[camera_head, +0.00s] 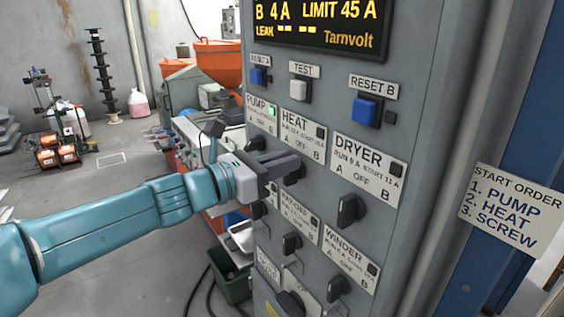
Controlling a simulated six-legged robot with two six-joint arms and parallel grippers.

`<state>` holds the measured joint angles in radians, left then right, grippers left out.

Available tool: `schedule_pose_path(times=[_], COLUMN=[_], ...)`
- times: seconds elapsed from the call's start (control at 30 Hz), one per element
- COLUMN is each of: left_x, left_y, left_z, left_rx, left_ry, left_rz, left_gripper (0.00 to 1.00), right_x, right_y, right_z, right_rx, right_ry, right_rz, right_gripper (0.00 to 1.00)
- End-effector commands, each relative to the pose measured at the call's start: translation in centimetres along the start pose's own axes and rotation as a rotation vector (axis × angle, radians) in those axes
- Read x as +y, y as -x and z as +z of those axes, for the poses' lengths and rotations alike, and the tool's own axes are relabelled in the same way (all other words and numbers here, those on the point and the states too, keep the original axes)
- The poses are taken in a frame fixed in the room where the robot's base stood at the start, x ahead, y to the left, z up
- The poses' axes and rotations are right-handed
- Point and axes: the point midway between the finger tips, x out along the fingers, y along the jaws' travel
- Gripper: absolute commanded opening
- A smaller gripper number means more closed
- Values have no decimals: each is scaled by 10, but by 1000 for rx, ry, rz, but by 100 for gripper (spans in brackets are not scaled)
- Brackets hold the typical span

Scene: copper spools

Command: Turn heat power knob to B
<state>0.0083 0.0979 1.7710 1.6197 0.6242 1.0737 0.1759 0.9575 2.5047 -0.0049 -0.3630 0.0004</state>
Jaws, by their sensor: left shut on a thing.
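The grey control panel (412,150) has labelled black rotary knobs. The HEAT label (303,134) is marked A, OFF and B, and its indicator is dark. The heat knob (293,177) sits just below it, partly hidden by my left gripper (291,165). My left gripper is shut on the heat knob, reaching in from the left. The knob's exact pointing direction is hard to tell behind the fingers. My right gripper is not in view.
The PUMP indicator (270,112) glows green. The dryer knob (350,211) is at right; the winder knob (337,288) is below. The display (318,25) reads B 4 A, LIMIT 45 A. A sign (512,208) lists pump, heat, screw. Open floor lies left.

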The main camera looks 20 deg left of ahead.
Motion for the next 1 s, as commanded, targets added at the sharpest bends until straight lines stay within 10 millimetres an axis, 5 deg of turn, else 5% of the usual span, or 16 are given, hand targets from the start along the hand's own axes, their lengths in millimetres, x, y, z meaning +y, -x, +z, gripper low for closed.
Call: schedule_pose_path(times=[0.37,1.0], left_x=[-4,-16], left_y=[0,0], left_z=[-3,-7], left_rx=[-3,-3], left_ry=[-135,-641], left_rz=[-1,0], left_gripper=[0,0], right_x=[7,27], right_y=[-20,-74], right_z=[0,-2], right_rx=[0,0], right_ry=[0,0], right_rz=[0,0], right_gripper=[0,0])
